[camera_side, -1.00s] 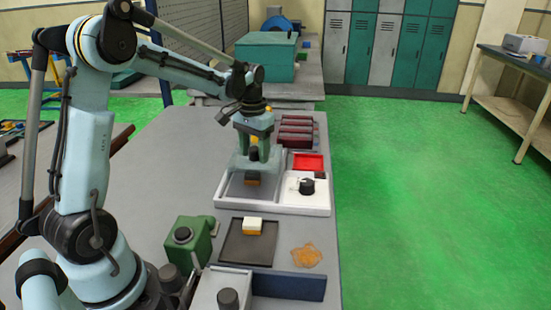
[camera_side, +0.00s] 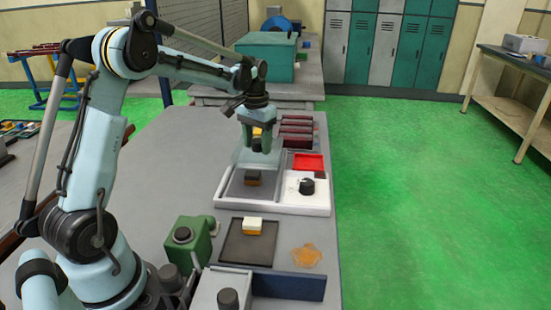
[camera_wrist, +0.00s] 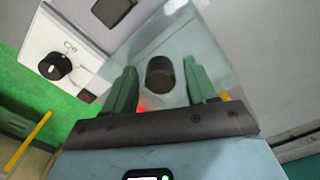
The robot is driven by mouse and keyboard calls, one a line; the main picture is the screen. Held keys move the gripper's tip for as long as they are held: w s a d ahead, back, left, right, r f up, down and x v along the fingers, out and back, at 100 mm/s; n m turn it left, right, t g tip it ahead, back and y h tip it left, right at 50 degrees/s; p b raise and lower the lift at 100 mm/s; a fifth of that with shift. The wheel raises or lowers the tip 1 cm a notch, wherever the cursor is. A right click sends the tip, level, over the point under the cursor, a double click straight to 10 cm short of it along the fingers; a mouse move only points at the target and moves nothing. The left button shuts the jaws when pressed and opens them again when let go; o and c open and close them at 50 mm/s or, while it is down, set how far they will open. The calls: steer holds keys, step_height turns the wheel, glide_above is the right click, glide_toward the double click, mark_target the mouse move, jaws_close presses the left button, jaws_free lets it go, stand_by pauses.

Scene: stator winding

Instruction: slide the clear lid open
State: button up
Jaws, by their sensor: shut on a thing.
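The clear lid (camera_side: 241,157) is a pale see-through plate at the back end of the white tray (camera_side: 225,209). A dark round knob (camera_wrist: 160,74) stands on the lid in the wrist view. My gripper (camera_side: 262,151) is shut on this knob, with its green fingers on either side of it in the wrist view (camera_wrist: 162,90). The tray's left compartment is bare of the lid over its front part.
Right of the compartment are a white panel with a black dial (camera_side: 307,186) marked "Off" and a red panel (camera_side: 307,162). Several dark red blocks (camera_side: 297,130) lie behind. In front are a dark tray (camera_side: 235,247), a green device (camera_side: 188,243) and an orange coil (camera_side: 306,255).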

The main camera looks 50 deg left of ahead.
steer(key=shift+w+a+f, duration=0.2)
steer(key=shift+w+a, duration=0.6)
steer(key=shift+w, duration=0.05)
steer(key=o, duration=0.3)
steer(key=shift+r, duration=0.15)
steer(key=shift+a+r, duration=0.1)
steer(key=shift+r, duration=2.85)
